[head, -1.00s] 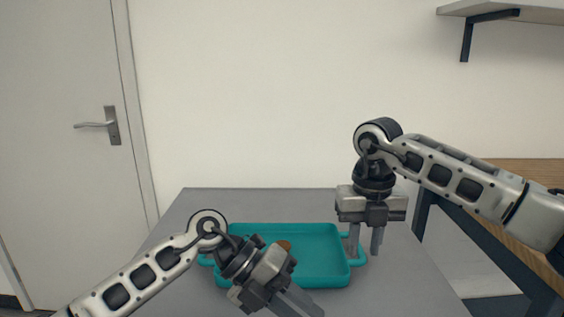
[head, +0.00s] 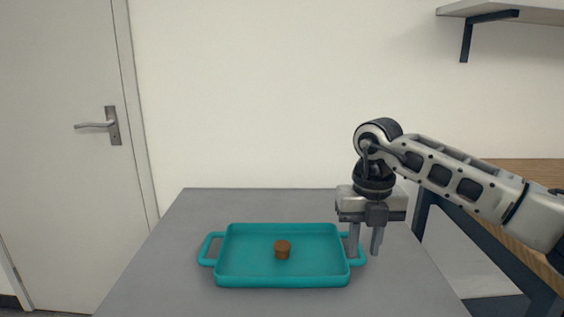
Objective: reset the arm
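My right gripper (head: 365,243) points down over the right handle of the teal tray (head: 240,279). Its two fingers are apart with a gap between them, and I see nothing held in it. One finger overlaps the tray's right handle in the picture; I cannot tell whether they touch. My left gripper is out of the head view.
The teal tray lies on a grey table (head: 160,270) with a small brown cork-like piece (head: 283,250) in it. A wooden-topped table (head: 520,172) stands at the right, under a wall shelf (head: 510,12). A door (head: 60,150) is at the left. The table behind the tray is clear.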

